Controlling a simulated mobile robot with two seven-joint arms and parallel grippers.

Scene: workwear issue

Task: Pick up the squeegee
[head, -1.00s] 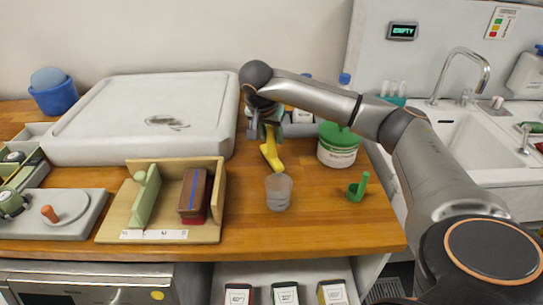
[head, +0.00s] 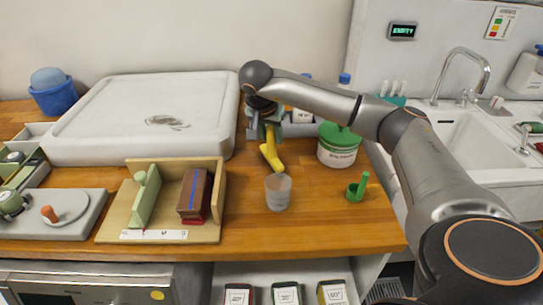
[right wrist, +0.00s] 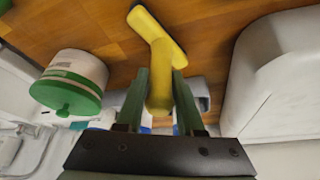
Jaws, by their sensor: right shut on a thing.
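The squeegee (head: 271,155) is yellow and sits at the back middle of the wooden counter, behind a small grey cup. In the right wrist view the yellow squeegee (right wrist: 158,70) has a wide head with a dark edge strip, and its handle runs between the green fingers. My right gripper (right wrist: 160,92) is shut on the handle. In the head view the right gripper (head: 265,125) is seen from above and partly hidden by its own wrist. I cannot tell whether the squeegee touches the counter. My left gripper is in neither view.
A grey cup (head: 278,192) stands just in front of the squeegee. A white tub with a green lid (head: 338,145) and a green scoop (head: 357,188) are to the right. A large white tray (head: 140,125) lies left, with a wooden holder (head: 165,233) in front of it.

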